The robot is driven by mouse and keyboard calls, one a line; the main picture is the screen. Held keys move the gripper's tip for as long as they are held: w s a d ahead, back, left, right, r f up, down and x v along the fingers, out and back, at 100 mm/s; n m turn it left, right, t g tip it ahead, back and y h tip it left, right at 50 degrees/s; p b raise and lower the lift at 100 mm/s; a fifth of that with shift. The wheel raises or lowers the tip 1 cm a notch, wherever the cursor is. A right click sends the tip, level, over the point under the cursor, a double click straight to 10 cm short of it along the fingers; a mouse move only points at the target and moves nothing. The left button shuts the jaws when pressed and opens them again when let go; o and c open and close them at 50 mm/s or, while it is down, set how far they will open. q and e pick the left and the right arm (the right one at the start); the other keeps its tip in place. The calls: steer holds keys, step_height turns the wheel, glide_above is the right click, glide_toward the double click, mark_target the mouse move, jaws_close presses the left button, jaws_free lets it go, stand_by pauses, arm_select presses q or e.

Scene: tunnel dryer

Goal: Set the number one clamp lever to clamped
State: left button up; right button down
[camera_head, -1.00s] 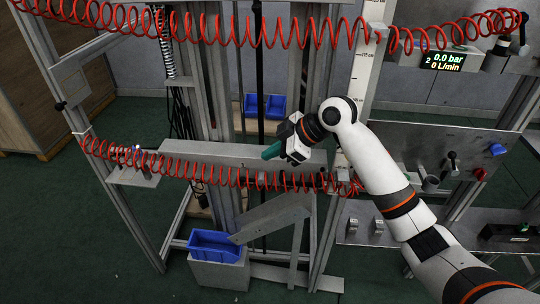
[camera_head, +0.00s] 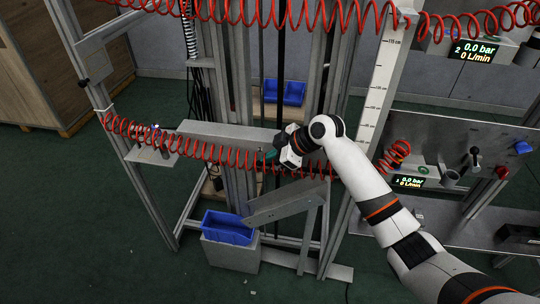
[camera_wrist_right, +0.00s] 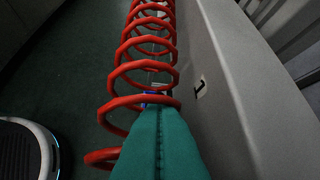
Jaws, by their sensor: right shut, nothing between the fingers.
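My right gripper (camera_head: 270,156) is in front of the right part of the long grey beam (camera_head: 215,134). Its teal fingers are shut and empty, and they also show in the right wrist view (camera_wrist_right: 158,112), pointing along the beam's side face beside the red coiled hose (camera_wrist_right: 145,65). A small "1" label (camera_wrist_right: 199,88) is on that face just ahead of the fingers. A small blue part (camera_wrist_right: 155,98) shows just past the fingertips, mostly hidden by them. I cannot make out the number one clamp lever or its position. My left gripper is not in view.
A lower red coiled hose (camera_head: 200,148) hangs across the frame, close to my right gripper. A sloping metal chute (camera_head: 285,203) and a blue bin (camera_head: 228,228) stand below. The panel at right has a black lever (camera_head: 475,157) and a red knob (camera_head: 502,172).

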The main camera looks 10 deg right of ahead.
steer(key=shift+r+p, duration=0.15)
steer(key=shift+p, duration=0.25)
steer(key=shift+a+h+p, duration=0.1)
steer(key=shift+h+p, duration=0.2)
steer(key=shift+p, duration=0.05)
steer(key=shift+w+a+f+n+g+h+p, duration=0.1)
steer(key=shift+a+f+g+h+p, duration=0.3)
steer(key=shift+h+p, duration=0.85)
steer(key=shift+w+a+f+n+g+h+p, duration=0.15)
steer(key=shift+f+g+h+p, duration=0.6)
steer(key=shift+p, duration=0.95)
steer(key=shift+w+a+f+n+g+h+p, duration=0.1)
steer(key=shift+a+f+g+h+p, duration=0.2)
steer(key=shift+h+p, duration=1.05)
steer(key=shift+f, duration=0.25)
steer(key=shift+p, duration=0.3)
